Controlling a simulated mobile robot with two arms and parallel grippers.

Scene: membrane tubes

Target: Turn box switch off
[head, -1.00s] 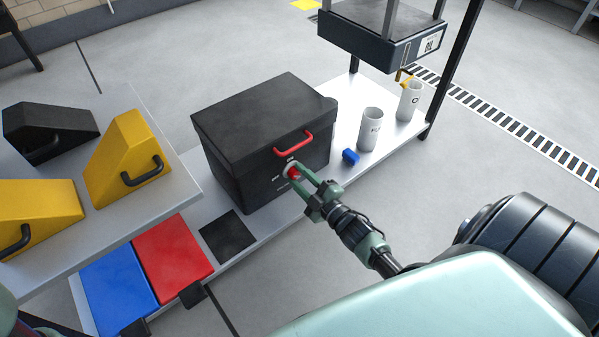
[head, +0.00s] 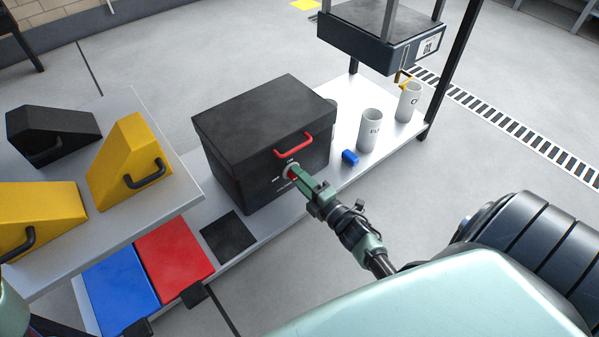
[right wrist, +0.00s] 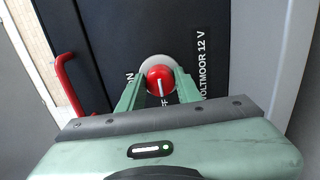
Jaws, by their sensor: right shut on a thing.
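The black box (head: 255,130) stands on the low grey shelf, with its lid closed and a red handle on the front. Its switch, a red round knob on a pale disc, shows in the right wrist view (right wrist: 159,79). A white line on the knob runs nearly upright in that picture. The "ON" label is at its left and the partly covered "OFF" label is below it. My right gripper (head: 295,173) is shut on the knob, one finger on each side; these fingers also show in the wrist view (right wrist: 158,85). My left gripper is not in view.
A raised table (head: 150,215) carries yellow and black blocks.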

